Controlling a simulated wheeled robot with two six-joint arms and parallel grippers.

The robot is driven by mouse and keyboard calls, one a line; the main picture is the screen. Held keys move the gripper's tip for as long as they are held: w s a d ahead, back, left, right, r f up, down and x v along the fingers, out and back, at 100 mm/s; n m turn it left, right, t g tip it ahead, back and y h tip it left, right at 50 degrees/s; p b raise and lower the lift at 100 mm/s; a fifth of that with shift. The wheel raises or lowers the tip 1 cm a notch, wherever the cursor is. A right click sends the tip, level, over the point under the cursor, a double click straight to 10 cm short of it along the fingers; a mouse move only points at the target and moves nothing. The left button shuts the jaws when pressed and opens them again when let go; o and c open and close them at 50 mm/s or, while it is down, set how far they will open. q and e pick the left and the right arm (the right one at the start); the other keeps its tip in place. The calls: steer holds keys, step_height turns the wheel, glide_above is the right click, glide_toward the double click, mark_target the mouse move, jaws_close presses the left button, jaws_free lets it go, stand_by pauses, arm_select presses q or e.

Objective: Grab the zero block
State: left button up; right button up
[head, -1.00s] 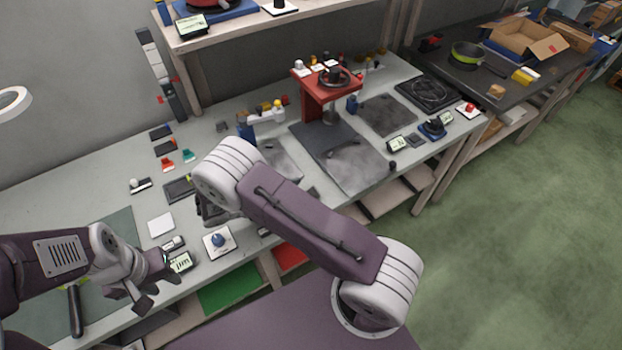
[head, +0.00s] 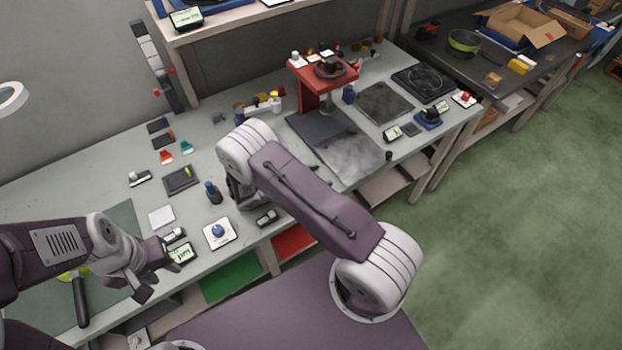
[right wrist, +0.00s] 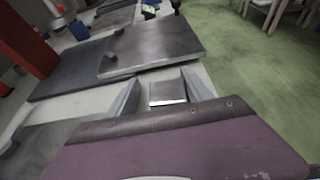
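A small grey metallic block (right wrist: 168,93), which looks like the zero block, lies on the pale bench in the right wrist view, in front of a large grey plate. My right gripper (right wrist: 160,95) has its two fingers apart, one on each side of the block in the picture. A gap shows on the left; the right finger looks very close, and contact cannot be told.
Grey plates (head: 338,145) lie right of my right arm, by a red stand (head: 322,75). A white card with a blue knob (head: 218,232) and a small display (head: 181,253) lie near the left gripper. A dark pad (head: 181,179) lies further back.

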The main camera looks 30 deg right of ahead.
steer(key=shift+a, duration=0.1)
jaws_close()
steer(key=shift+r, duration=0.1)
steer(key=shift+r, duration=0.45)
step_height(320, 180, up, 3)
steer(key=s+d+r, duration=0.3)
steer(key=s+r, duration=0.4)
steer(key=s, duration=0.4)
steer(key=shift+d, duration=0.3)
